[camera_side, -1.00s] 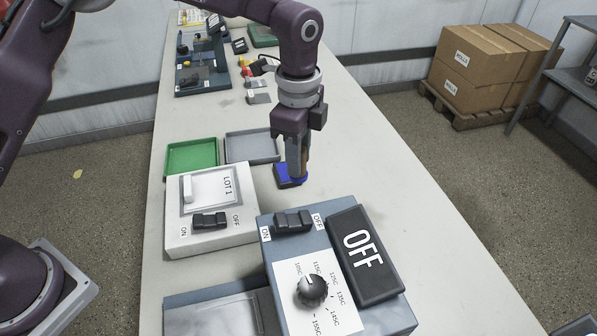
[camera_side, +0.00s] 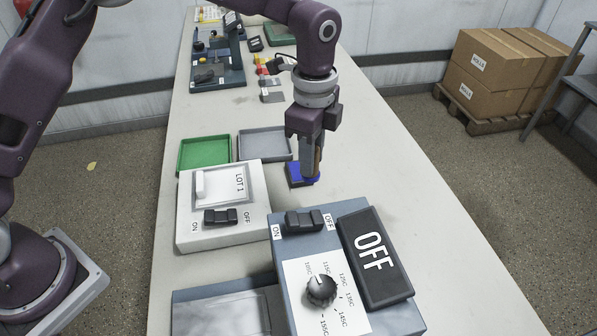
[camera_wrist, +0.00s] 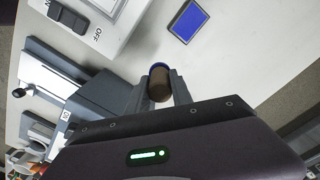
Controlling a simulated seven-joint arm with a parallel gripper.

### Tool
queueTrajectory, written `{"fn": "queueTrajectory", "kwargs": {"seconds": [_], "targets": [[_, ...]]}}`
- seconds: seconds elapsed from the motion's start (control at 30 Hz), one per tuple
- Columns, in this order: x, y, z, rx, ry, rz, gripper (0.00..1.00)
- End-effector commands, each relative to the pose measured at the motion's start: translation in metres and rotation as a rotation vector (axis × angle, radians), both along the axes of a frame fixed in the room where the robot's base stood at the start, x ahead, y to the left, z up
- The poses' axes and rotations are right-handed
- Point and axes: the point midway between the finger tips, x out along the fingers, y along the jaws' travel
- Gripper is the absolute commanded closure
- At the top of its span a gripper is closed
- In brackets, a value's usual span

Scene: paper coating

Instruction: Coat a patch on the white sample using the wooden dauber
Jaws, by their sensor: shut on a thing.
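My gripper (camera_side: 313,160) is shut on the wooden dauber, a short brown cylinder with a blue tip. The dauber (camera_wrist: 159,86) shows between the fingers in the wrist view, and in the side view the fingers partly hide it. A blue pad in a dark frame (camera_side: 296,173) lies on the bench close by the dauber's tip. In the wrist view the pad (camera_wrist: 188,21) is apart from the dauber, beyond it. The white sample (camera_side: 222,185) lies flat on the white LOT 1 unit, left of my gripper in the side view.
A green tray (camera_side: 204,154) and a grey tray (camera_side: 265,144) stand behind the LOT 1 unit. A blue-grey heater box (camera_side: 335,270) with a knob and a black OFF display (camera_side: 374,257) stands in front. The bench right of my gripper is clear.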

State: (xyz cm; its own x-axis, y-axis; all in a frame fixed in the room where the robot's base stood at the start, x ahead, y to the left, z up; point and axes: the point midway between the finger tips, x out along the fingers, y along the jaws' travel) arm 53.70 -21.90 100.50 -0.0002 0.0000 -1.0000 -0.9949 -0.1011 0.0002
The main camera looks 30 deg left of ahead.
Motion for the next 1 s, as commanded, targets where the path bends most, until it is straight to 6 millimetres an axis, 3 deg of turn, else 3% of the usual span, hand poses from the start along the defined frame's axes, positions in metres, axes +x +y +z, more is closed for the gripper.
{"fn": "queueTrajectory", "kwargs": {"seconds": [0.33, 0.6, 0.7, 1.0], "targets": [[0.005, 0.004, -0.001, 0.001, 0.002, 0.005, 1.00], [0.059, 0.058, -0.012, 0.002, 0.005, 0.013, 1.00], [0.069, 0.069, -0.014, 0.001, 0.001, 0.003, 1.00], [0.071, 0.071, -0.049, 0.001, 0.002, -0.001, 1.00]]}}
